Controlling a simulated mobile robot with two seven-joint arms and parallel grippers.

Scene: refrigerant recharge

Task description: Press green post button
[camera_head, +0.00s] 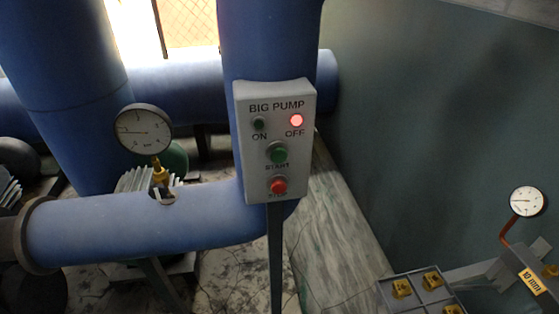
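A grey control box (275,140) labelled "BIG PUMP" stands on a thin post (275,255) in the middle of the head view. Its green START button (277,153) sits above a red STOP button (278,185). At the top of the box the red OFF lamp (296,120) glows and the green ON lamp (258,123) is dark. Neither of my grippers shows in this view, and nothing covers the buttons.
Thick blue pipes (140,222) run behind and left of the box. A round gauge (143,129) stands on the lower pipe. At bottom right are a grey tray (388,292) with brass fittings, another gauge (527,201) and a yellow "10 mm" label (532,282). A dark wall (430,130) fills the right.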

